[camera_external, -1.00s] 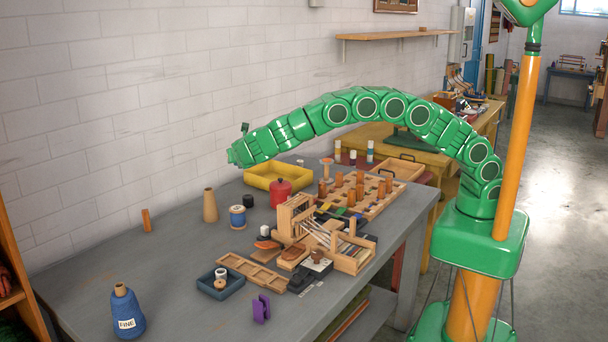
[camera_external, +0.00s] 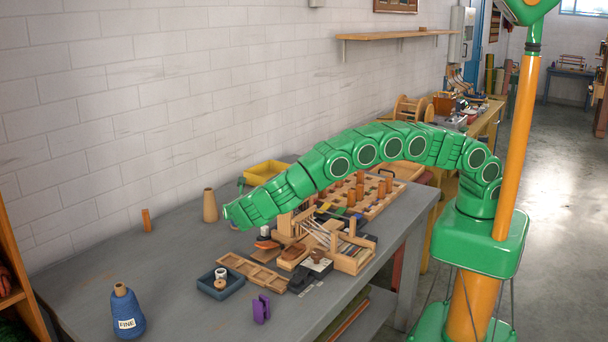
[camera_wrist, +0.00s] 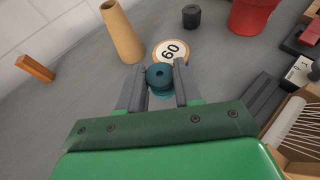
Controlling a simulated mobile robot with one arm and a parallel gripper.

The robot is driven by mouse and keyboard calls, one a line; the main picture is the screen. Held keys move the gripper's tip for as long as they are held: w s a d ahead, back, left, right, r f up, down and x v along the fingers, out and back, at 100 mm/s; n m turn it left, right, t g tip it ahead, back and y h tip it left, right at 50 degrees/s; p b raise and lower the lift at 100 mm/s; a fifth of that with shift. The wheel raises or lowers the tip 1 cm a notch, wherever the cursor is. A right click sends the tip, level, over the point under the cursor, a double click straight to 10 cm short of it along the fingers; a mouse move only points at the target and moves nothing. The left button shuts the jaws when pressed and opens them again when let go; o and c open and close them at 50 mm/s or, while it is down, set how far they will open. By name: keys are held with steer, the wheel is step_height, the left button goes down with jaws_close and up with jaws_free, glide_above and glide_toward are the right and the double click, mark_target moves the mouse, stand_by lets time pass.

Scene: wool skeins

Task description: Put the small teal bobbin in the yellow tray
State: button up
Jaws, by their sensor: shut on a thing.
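The small teal bobbin (camera_wrist: 159,76) sits between the two grey fingers of my gripper (camera_wrist: 162,84) in the wrist view. The gripper is shut on it. In the external view the end of my arm hangs low over the bench, and the fingers and bobbin cannot be made out there. The yellow tray (camera_external: 264,171) stands at the back of the bench near the wall, partly hidden behind my arm. The tray does not show in the wrist view.
A round label reading 60 (camera_wrist: 171,52) lies just beyond the bobbin. A tan cone (camera_wrist: 121,32), a black cylinder (camera_wrist: 191,16) and a red pot (camera_wrist: 253,14) stand farther back. A wooden loom (camera_external: 352,256) is to the right.

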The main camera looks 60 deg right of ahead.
mark_target(238, 237)
steer(key=shift+f, duration=3.55)
steer(key=shift+f, duration=0.1)
steer(key=o, duration=1)
steer(key=shift+s+a+r, duration=0.1)
steer(key=shift+s+r, duration=0.1)
steer(key=shift+r, duration=0.05)
steer(key=v, duration=1)
steer(key=shift+s+a+r, duration=0.1)
steer(key=shift+s+a, duration=0.05)
steer(key=shift+a, duration=0.05)
steer(key=shift+s+a+r, duration=0.1)
steer(key=shift+s, duration=0.1)
steer(key=shift+s+a, duration=0.15)
steer(key=c, duration=0.4)
